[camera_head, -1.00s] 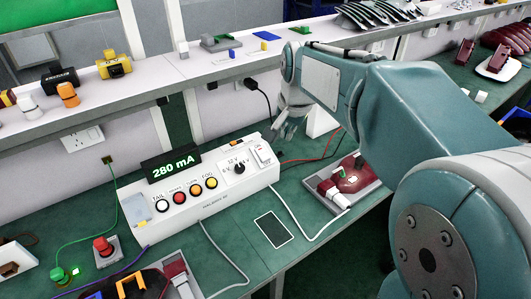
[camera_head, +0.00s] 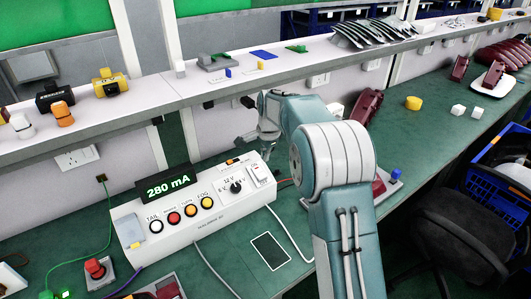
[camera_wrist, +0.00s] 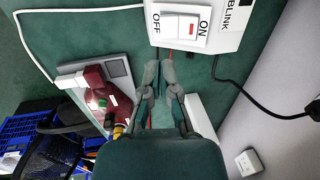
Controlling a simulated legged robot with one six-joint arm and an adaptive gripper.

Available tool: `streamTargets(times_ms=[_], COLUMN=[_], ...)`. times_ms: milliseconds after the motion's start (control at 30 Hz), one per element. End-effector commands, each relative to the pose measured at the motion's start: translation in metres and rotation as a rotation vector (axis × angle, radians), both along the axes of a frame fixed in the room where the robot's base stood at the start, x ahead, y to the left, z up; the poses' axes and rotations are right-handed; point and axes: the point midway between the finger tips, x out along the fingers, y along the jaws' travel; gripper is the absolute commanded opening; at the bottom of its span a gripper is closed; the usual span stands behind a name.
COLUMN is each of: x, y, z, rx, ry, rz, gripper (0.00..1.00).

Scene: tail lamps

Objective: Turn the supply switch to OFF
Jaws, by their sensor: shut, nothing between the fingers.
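The supply switch (camera_head: 260,174) is a white rocker at the right end of the white sloped control box (camera_head: 185,236). In the wrist view the switch (camera_wrist: 182,28) lies at the top, with OFF at its left end, ON at its right and a small red mark near ON. Which end is pressed down I cannot tell. The display (camera_head: 167,186) reads 280 mA in green. My gripper (camera_wrist: 158,70) is shut and empty, its tips just off the box edge below the switch, apart from it. In the head view my gripper (camera_head: 268,142) is beside the switch, partly blurred.
Coloured buttons (camera_head: 190,211) and a 12 V knob (camera_head: 236,187) sit left of the switch. A dark red lamp on a grey plate (camera_wrist: 118,72) stands near my gripper. Cables run around the box. A shelf (camera_head: 200,88) stands behind.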

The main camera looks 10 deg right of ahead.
Motion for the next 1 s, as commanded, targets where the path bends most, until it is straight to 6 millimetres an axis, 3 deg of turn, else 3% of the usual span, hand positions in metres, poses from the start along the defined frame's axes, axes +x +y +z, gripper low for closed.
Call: streamTargets(times_ms=[300, 500, 1000], x=[0.008, 0.013, 0.014], y=[0.004, 0.006, 0.007], z=[-0.061, -0.087, -0.095], rx=[0.0, 0.0, 0.001], ry=[0.002, 0.001, -0.004], rz=[0.002, 0.002, 0.002], gripper=[0.0, 0.0, 0.0])
